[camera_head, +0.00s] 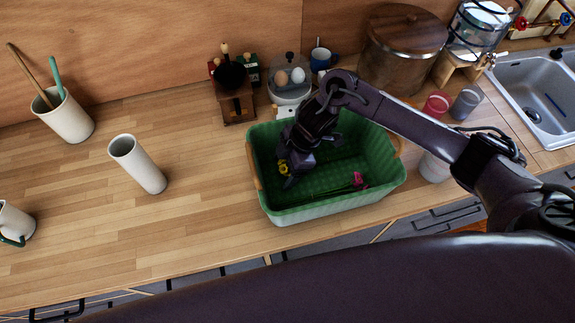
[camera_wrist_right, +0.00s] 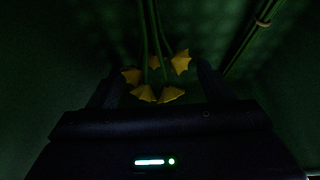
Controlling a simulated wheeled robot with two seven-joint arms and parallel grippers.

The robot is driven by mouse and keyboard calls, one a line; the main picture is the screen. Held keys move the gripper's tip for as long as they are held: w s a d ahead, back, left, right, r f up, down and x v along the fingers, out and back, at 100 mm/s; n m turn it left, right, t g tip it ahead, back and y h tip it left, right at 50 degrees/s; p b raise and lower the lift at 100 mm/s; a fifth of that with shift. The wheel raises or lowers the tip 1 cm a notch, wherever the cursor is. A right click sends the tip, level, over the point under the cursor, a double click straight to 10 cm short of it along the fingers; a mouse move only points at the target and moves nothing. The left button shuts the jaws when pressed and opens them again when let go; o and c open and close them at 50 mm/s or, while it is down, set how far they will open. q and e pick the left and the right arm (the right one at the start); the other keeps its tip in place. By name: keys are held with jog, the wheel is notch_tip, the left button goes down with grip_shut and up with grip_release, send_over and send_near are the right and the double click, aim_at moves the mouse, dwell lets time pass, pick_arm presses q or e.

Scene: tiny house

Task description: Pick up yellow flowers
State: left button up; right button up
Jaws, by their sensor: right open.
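The yellow flowers (camera_head: 283,167) are inside the green basket (camera_head: 335,208), near its left side. In the right wrist view, the yellow petals (camera_wrist_right: 170,94) lie between the two fingers, with green stems running away from me. My right gripper (camera_head: 287,180) reaches down into the basket at the flowers. Its fingers (camera_wrist_right: 155,88) stand apart on either side of the blooms, open. The arm hides much of the stems in the head view. My left gripper is not in view.
Pink flowers (camera_head: 359,180) lie in the basket to the right. An empty-looking white vase (camera_head: 138,165) stands tilted in view on the wooden counter at left. A coffee grinder (camera_head: 234,95), an egg cooker (camera_head: 290,85) and a wooden-lidded pot (camera_head: 400,48) stand behind the basket.

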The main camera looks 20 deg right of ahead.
jog(key=c, duration=1)
jog(key=shift+r, duration=0.1)
jog(key=shift+c, duration=0.2)
